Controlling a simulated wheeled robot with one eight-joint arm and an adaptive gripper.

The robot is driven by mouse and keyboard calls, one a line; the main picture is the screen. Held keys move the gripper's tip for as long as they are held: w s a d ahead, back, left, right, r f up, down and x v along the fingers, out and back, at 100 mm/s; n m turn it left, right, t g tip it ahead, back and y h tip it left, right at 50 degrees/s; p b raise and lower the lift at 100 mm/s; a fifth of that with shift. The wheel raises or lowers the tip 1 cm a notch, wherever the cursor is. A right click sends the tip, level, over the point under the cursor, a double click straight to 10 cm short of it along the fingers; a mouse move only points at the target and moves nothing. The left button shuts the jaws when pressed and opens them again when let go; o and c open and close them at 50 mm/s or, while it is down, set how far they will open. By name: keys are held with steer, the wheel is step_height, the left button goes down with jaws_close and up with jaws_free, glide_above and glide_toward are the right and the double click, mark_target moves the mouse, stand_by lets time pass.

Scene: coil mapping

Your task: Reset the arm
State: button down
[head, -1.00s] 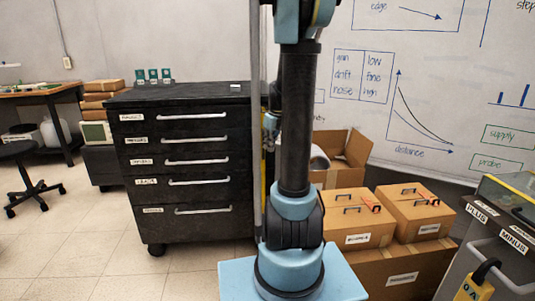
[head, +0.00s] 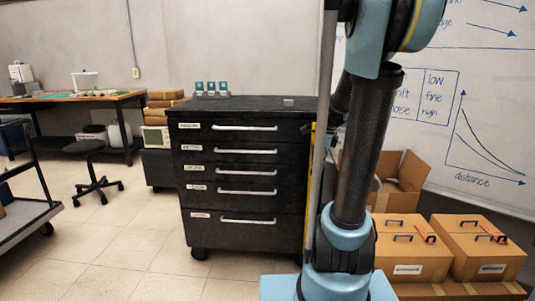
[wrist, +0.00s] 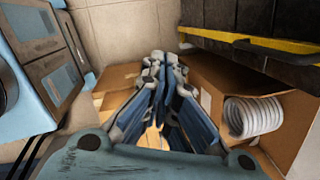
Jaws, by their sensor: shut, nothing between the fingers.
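My arm (head: 366,150) stands upright at the right of the head view, blue at the joints with a dark tube link. Its upper end leaves the top of the picture, so my gripper is out of the head view. In the wrist view my gripper (wrist: 160,75) shows in the middle, its blue and grey fingers together with nothing between them. Behind the fingers is an open cardboard box (wrist: 205,90). A white coil (wrist: 252,116) lies in the box, right of the fingers and apart from them.
A black drawer cabinet (head: 243,170) stands left of my arm. Closed cardboard boxes (head: 410,255) stand at the right, under a whiteboard (head: 490,60). A cart (head: 25,225), a stool (head: 90,165) and a workbench (head: 75,98) are at the left. The floor (head: 130,240) between is clear.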

steer(key=s+a+f+n, duration=0.1)
steer(key=s+f+n, duration=0.3)
steer(key=s+n, duration=0.7)
steer(key=s+a+f+n+h, duration=0.1)
steer(key=s+f+n, duration=0.3)
steer(key=s+n, duration=0.8)
steer(key=shift+s+a, duration=0.6)
steer(key=shift+a, duration=0.05)
